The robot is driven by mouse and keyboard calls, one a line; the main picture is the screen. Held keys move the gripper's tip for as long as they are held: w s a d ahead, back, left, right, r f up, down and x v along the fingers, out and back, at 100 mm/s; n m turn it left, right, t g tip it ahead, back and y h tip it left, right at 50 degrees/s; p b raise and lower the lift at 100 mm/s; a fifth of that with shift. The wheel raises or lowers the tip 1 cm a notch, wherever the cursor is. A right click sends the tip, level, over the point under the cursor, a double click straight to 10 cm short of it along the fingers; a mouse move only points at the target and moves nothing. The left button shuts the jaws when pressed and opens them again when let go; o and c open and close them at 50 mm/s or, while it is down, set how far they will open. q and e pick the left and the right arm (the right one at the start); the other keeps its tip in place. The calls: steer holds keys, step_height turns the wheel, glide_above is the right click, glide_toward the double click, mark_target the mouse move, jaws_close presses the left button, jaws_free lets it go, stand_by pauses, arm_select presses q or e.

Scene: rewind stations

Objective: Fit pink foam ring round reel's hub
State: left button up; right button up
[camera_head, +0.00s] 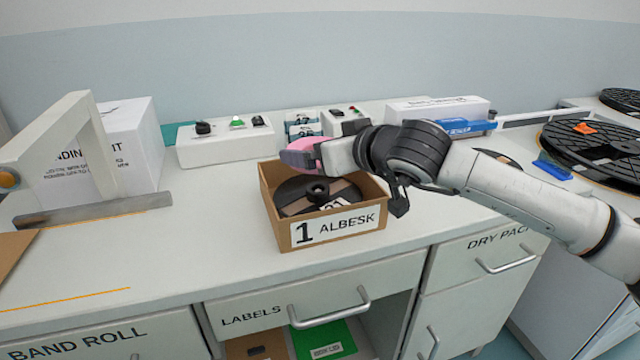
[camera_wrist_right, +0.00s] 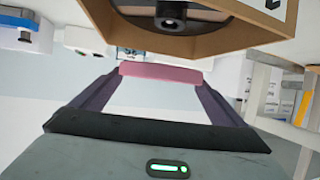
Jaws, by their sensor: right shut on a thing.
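The pink foam ring (camera_head: 300,150) is held at the tip of my right gripper (camera_head: 318,153), above the back left part of a cardboard box. In the right wrist view the foam ring (camera_wrist_right: 160,73) shows as a pink band between the two fingers of my right gripper (camera_wrist_right: 158,80). The black reel (camera_head: 295,192) lies in the cardboard box (camera_head: 345,240) labelled "1 ALBESK", its hub (camera_head: 318,190) facing up. The ring is apart from the hub. The hub (camera_wrist_right: 171,14) also shows in the right wrist view. My left gripper is not in view.
A white control box (camera_head: 225,146) with knobs and a green button stands behind the cardboard box. A grey arched frame (camera_head: 95,140) stands at left before a white carton (camera_head: 135,140). Large black reels (camera_head: 590,150) lie at right.

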mark_target(315, 185)
steer(key=f, duration=0.4)
steer(key=shift+s+f, duration=0.1)
steer(key=shift+s, duration=0.15)
steer(key=shift+f, duration=2)
steer(key=o, duration=0.7)
arm_select(q)
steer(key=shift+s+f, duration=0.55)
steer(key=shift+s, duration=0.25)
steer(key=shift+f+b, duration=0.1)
steer(key=shift+b, duration=0.2)
arm_select(e)
steer(key=v, duration=1.2)
